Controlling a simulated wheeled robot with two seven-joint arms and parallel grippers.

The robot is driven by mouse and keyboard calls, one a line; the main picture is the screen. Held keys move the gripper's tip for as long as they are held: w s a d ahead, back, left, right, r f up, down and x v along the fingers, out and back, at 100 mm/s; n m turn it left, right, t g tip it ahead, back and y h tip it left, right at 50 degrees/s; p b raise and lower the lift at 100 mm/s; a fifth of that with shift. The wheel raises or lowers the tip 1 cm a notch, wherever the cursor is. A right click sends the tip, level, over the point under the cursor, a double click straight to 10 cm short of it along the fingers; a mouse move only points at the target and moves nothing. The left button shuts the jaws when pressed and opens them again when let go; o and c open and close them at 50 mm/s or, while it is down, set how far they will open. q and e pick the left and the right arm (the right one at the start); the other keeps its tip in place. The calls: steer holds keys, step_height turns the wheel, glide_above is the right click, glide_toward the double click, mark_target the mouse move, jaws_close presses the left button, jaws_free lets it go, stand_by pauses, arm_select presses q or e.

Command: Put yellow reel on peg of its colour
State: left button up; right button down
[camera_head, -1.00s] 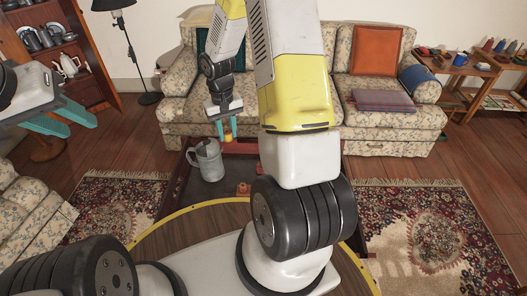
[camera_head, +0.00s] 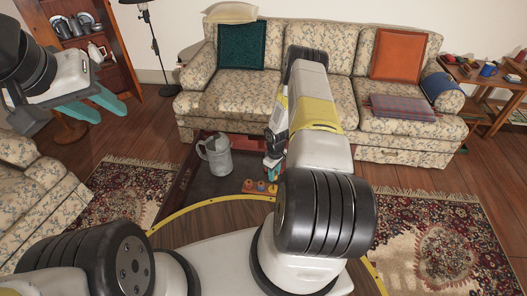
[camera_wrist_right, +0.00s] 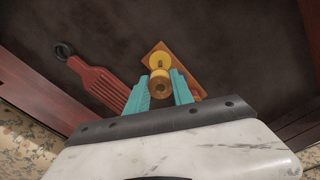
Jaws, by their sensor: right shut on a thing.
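My right gripper (camera_wrist_right: 161,91) is shut on the yellow reel (camera_wrist_right: 160,83), its teal fingers on either side of it. The reel's end with its hole faces the wrist camera. In the head view my right gripper (camera_head: 272,168) is low over the dark table, partly hidden by my arm. A small wooden peg board (camera_wrist_right: 158,45) lies beyond the reel, with a round yellow piece (camera_wrist_right: 159,61) on it. In the head view the board (camera_head: 260,190) carries several small coloured pieces. I cannot tell whether the held reel touches the board. My left gripper (camera_head: 92,106) is open and empty.
A grey jug (camera_head: 216,157) stands on the dark table left of the board. A flowered sofa (camera_head: 260,95) stands behind the table.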

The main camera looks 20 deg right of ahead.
stand_by(0.3)
steer(key=shift+f, duration=2.25)
steer(key=shift+f, duration=1.45)
steer(key=c, duration=1)
jaws_free()
step_height(320, 180, up, 8)
steer(key=shift+f, duration=0.1)
